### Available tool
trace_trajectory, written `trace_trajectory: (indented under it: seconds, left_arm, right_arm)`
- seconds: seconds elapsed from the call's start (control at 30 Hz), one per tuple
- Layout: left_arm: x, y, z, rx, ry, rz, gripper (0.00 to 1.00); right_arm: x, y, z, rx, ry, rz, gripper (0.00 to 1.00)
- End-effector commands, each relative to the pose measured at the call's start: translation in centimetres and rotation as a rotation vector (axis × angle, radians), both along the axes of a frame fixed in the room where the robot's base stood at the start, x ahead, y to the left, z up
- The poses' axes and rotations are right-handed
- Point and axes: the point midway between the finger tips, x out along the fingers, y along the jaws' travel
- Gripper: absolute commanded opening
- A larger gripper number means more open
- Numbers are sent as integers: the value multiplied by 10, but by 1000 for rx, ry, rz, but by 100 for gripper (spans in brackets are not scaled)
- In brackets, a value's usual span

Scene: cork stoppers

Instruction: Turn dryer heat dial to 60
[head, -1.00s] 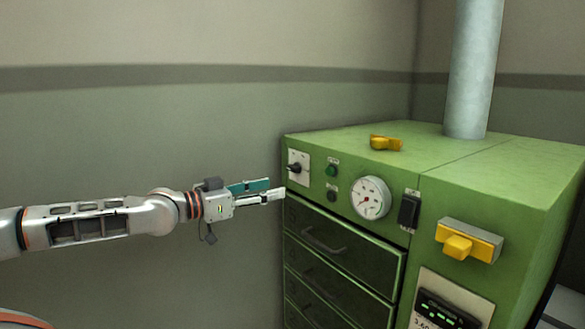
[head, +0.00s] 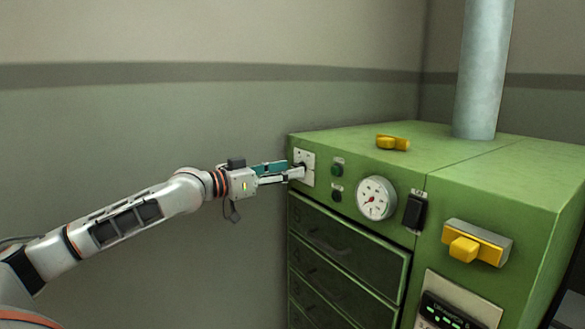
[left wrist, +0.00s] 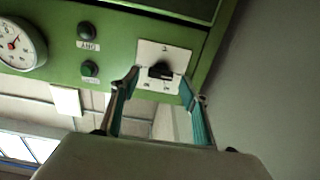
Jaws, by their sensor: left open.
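The heat dial is a black knob on a white plate (head: 309,158) at the upper left of the green dryer's (head: 345,147) front. In the left wrist view the black knob (left wrist: 160,70) sits at the far end of the space between the fingertips, with scale marks on the plate around it. My left gripper (head: 299,170) is open, its fingers pointing at the dial and largely hiding the knob in the head view. In the left wrist view the open fingers (left wrist: 158,88) stand on either side of the knob; whether they touch it I cannot tell. My right gripper is not in view.
Right of the dial are green and dark buttons (head: 337,170), a round gauge (head: 376,198) and a black switch (head: 414,211). Drawers (head: 345,240) lie below. A yellow-handled part (head: 475,245) juts from the front, and a yellow object (head: 392,142) lies on top beside a grey pipe (head: 483,70).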

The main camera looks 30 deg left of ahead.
Motion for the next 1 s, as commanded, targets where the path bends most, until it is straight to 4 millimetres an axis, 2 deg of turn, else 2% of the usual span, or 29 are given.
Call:
trace_trajectory:
  seconds: [0.2, 0.6, 0.63, 0.77, 1.0]
  left_arm:
    - [17, -6, 1, 0, -1, 1, 46]
    - [21, -8, -1, 1, 1, 1, 46]
    - [21, -8, -1, 1, 1, 1, 41]
    - [21, -8, -1, 1, 1, 1, 7]
    - [21, -8, -1, 7, -2, 1, 7]
  right_arm:
    - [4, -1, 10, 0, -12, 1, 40]
    - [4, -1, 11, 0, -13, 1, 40]
    - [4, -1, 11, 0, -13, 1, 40]
    - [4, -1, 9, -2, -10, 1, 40]
    - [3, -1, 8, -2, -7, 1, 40]
